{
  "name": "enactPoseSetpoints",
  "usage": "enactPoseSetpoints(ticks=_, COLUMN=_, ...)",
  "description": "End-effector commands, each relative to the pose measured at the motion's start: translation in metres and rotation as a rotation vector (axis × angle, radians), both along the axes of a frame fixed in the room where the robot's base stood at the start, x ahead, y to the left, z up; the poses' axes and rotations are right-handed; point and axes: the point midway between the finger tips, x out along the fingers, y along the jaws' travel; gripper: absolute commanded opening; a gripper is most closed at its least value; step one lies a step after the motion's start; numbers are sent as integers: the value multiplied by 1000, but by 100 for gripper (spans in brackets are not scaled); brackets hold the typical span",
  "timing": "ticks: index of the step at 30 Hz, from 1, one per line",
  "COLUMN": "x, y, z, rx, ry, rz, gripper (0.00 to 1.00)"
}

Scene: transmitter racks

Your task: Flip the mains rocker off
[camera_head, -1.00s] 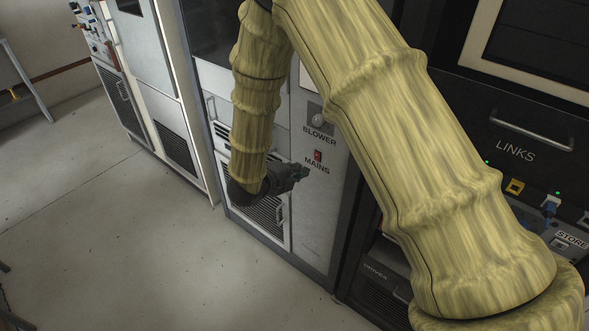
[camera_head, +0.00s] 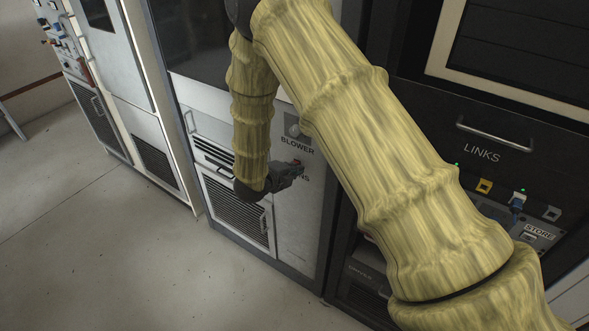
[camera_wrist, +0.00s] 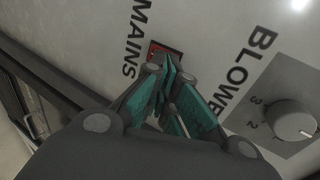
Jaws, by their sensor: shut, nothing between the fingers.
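The mains rocker is a small red switch in a dark frame on the pale cabinet panel. In the wrist view the rocker (camera_wrist: 165,52) shows just beyond my fingertips, partly covered by them, beside the word MAINS. In the head view a bit of the red rocker (camera_head: 296,162) shows at the top of my gripper (camera_head: 299,170). My gripper (camera_wrist: 168,75) is shut and empty, its teal finger pads together, pointing at the panel right at the rocker. I cannot tell whether the tips touch it, nor which way the rocker is tilted.
The BLOWER knob (camera_wrist: 294,121) sits close by on the same panel. A black LINKS rack (camera_head: 485,190) with a handle and coloured plugs stands to the right. Another cabinet (camera_head: 130,110) stands to the left. The floor (camera_head: 110,260) in front is clear.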

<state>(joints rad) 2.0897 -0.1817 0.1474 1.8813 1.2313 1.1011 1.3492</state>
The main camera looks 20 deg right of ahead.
Motion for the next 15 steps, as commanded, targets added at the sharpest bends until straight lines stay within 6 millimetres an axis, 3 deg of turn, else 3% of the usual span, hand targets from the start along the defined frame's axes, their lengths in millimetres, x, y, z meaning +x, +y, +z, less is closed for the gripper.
enactPoseSetpoints(ticks=15, x=3, y=-5, z=2, rx=42, ry=35, rz=-1, gripper=0)
